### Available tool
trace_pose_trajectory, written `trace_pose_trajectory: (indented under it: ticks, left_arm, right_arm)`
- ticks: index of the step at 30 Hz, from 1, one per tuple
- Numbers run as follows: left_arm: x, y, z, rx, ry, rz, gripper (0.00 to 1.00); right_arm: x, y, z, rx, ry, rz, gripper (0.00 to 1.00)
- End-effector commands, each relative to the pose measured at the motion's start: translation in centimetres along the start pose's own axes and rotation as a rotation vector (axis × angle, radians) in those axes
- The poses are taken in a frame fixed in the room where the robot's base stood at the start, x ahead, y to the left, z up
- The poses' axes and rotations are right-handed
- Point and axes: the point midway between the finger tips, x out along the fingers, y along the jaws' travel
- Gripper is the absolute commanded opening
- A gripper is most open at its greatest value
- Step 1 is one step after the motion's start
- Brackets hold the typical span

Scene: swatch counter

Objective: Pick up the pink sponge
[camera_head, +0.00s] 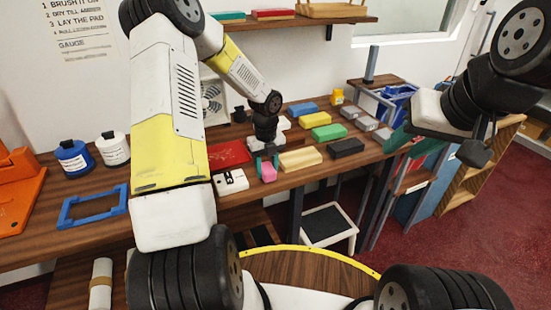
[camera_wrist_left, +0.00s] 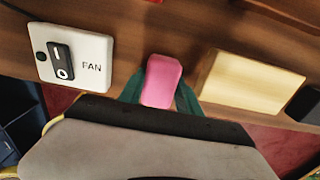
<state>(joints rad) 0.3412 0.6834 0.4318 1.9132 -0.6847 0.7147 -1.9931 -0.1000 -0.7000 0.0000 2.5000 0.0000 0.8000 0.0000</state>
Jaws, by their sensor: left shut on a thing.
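The pink sponge (camera_head: 268,173) is near the front edge of the wooden counter, between the FAN switch and a cream block. My left gripper (camera_head: 264,163) reaches down over it and is shut on it. In the left wrist view the pink sponge (camera_wrist_left: 161,80) sits between the green fingers of my left gripper (camera_wrist_left: 160,94). I cannot tell whether it touches the counter. My right gripper (camera_head: 412,138) is at the right, away from the sponge, with a teal finger showing; its opening is unclear.
The white FAN switch (camera_wrist_left: 75,58) is close on the left and the cream block (camera_wrist_left: 247,82) close on the right. A red block (camera_head: 228,155) lies behind. Several coloured blocks fill the counter to the right. A blue frame (camera_head: 68,217) lies left.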

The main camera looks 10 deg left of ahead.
Motion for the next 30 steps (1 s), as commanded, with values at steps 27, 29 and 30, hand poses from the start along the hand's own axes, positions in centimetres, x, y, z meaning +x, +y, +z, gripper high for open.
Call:
trace_pose_trajectory:
  ticks: [27, 29, 30]
  left_arm:
    - [-4.3, 3.6, -6.1, 0.001, -0.001, 0.002, 0.02]
    - [-4.4, 4.5, -7.5, 0.000, -0.001, 0.002, 0.02]
    - [-4.5, 5.0, -8.5, 0.000, -0.001, 0.003, 0.02]
  right_arm:
    - [0.0, 0.0, 0.0, 0.000, 0.000, 0.000, 0.36]
    - [0.0, 0.0, 0.0, 0.000, 0.000, 0.000, 0.36]
    - [0.0, 0.0, 0.0, 0.000, 0.000, 0.000, 0.36]
